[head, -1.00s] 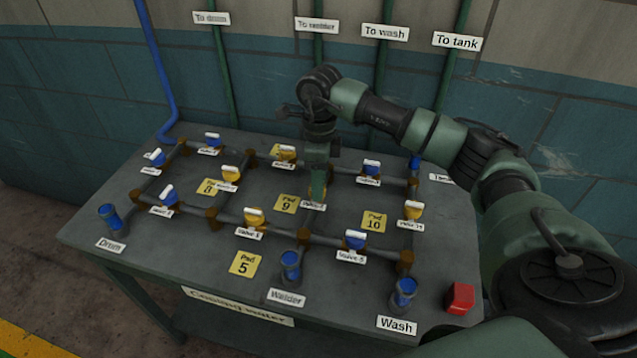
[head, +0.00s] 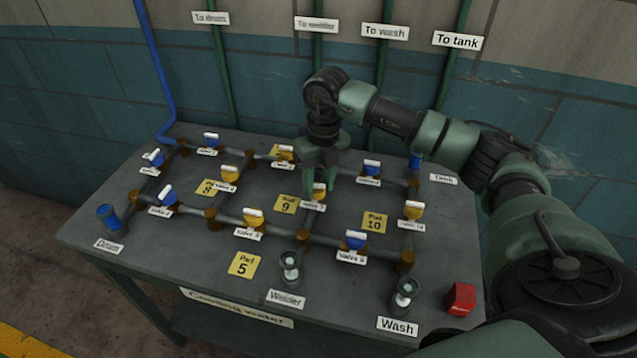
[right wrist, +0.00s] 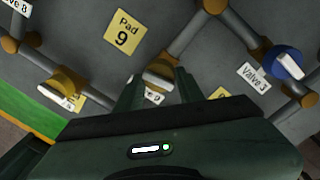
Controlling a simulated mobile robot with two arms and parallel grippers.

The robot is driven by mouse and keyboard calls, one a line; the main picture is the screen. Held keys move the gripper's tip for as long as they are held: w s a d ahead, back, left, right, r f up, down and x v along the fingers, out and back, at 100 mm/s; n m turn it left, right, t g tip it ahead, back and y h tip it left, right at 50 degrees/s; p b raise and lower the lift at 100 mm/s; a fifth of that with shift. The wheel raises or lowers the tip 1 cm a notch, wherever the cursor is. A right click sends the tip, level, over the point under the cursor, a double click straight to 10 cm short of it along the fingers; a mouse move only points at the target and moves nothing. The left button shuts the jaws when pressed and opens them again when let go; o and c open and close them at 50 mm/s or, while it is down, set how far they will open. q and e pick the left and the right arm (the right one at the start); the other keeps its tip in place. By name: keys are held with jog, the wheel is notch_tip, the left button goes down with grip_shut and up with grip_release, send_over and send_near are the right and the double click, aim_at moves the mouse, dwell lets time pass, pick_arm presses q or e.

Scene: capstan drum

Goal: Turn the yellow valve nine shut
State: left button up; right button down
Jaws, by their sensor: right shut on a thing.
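The yellow valve nine (head: 319,190) sits on the pipe right of the yellow Pad 9 plate (head: 286,204). In the head view it is partly hidden by my right gripper (head: 320,182), which reaches down on it from above. In the right wrist view the yellow valve body (right wrist: 160,73) shows between the two fingers of my right gripper (right wrist: 161,88). The gripper is shut on the valve's handle. The handle's exact angle is hard to tell behind the fingers. My left gripper is not in view.
Other yellow valves and blue valves (head: 356,240) stand close around on the pipes. The Drum cup (head: 109,217) looks blue; the Welder cup (head: 290,266) and Wash cup (head: 404,292) look clear and pale inside. A red block (head: 461,298) sits at the right front edge.

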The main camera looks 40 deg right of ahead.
aim_at(321, 184)
jog(key=shift+r+m, duration=0.15)
jog(key=shift+m, duration=0.95)
jog(key=c, duration=0.9)
grip_release()
jog(key=r, duration=0.5)
jog(key=r+b, duration=0.1)
jog(key=r, duration=0.1)
jog(key=shift+d+r, duration=0.3)
jog(key=shift+d, duration=0.05)
jog(key=shift+s, duration=0.1)
